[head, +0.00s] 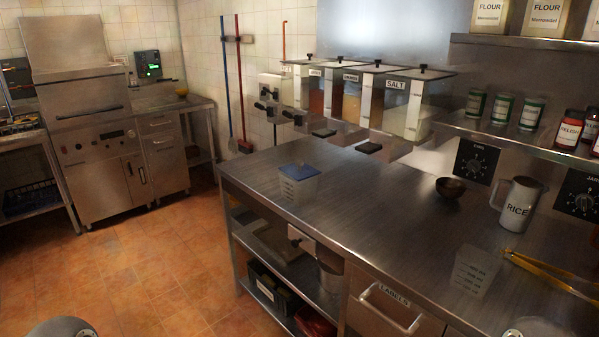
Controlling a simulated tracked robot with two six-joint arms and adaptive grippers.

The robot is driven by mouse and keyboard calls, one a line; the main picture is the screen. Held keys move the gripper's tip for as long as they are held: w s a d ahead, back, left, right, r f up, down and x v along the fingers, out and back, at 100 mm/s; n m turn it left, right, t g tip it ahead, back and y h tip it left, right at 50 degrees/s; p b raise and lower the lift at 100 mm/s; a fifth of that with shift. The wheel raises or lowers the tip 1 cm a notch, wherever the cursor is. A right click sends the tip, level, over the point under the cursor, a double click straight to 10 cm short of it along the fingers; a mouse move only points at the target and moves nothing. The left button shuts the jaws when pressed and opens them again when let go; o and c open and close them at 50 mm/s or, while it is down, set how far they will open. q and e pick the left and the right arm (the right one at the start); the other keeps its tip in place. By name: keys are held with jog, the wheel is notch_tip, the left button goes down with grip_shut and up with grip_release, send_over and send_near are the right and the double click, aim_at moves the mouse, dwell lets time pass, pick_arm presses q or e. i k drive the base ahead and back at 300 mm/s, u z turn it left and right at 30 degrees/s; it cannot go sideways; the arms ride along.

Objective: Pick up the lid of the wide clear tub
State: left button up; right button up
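A clear tub (298,191) with graduation marks stands on the steel counter, near its far left end. A blue lid (299,170) lies on top of it. A second clear tub (475,272) with marks stands on the counter's near right part, and I see no lid on it. I cannot tell for sure from their shapes which is the wide one. Neither of my grippers is in view.
The steel counter (350,205) is clear around the blue-lidded tub. Wall dispensers, one labelled SALT (401,110), hang behind the tub. A drawer (391,306) is below.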

aim_at(298, 170)
jog(key=u, duration=0.45)
jog(key=i, duration=1.45)
